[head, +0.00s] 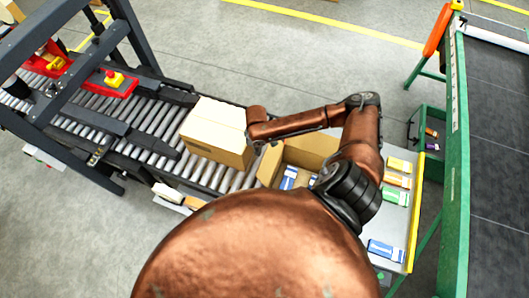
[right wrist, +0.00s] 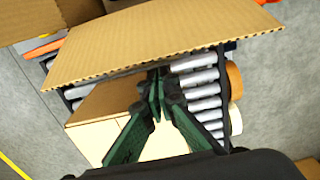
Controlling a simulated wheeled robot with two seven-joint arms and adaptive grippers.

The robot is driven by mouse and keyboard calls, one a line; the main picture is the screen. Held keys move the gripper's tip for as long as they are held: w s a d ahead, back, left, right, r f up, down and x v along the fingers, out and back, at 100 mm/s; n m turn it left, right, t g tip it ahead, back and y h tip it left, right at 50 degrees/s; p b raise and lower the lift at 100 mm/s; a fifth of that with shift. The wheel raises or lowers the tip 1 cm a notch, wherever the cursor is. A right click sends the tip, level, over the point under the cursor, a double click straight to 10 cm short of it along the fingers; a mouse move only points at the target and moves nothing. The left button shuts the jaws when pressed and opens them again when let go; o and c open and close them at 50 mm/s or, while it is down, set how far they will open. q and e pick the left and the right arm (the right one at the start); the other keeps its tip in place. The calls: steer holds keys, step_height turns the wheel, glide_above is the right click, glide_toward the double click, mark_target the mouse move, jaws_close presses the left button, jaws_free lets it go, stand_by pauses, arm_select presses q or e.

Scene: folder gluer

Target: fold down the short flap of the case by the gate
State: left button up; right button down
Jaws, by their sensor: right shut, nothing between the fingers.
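A tan cardboard case (head: 212,128) sits on the rollers toward the gate frame, its top light and looking closed. A second case (head: 318,148) beside it is open, with flaps up and blue-white cartons (head: 289,178) inside. My right gripper (head: 250,138) is at the near case's right side, mostly hidden by the wrist. In the right wrist view the right gripper (right wrist: 158,82) is shut and empty, its tips close to the edge of a raised cardboard flap (right wrist: 165,40). I cannot tell whether they touch. A tan case (right wrist: 110,105) lies beyond the fingers. My left gripper is not in view.
The dark gate frame (head: 62,70) with a red part spans the roller conveyor (head: 140,118) at left. A side table (head: 395,225) with several coloured cartons is at right. A green-framed dark belt (head: 497,130) stands farther right. Open floor lies behind the conveyor.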

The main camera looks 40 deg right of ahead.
mark_target(272, 160)
steer(key=shift+s, duration=0.1)
steer(key=s+d+p, duration=0.1)
steer(key=s, duration=0.1)
steer(key=s+d+p, duration=0.1)
steer(key=p, duration=0.1)
steer(key=s+d+p, duration=0.1)
steer(key=s, duration=0.1)
steer(key=shift+s+r+p, duration=0.1)
steer(key=shift+s+p, duration=0.25)
steer(key=shift+s+d, duration=0.25)
steer(key=shift+s, duration=0.15)
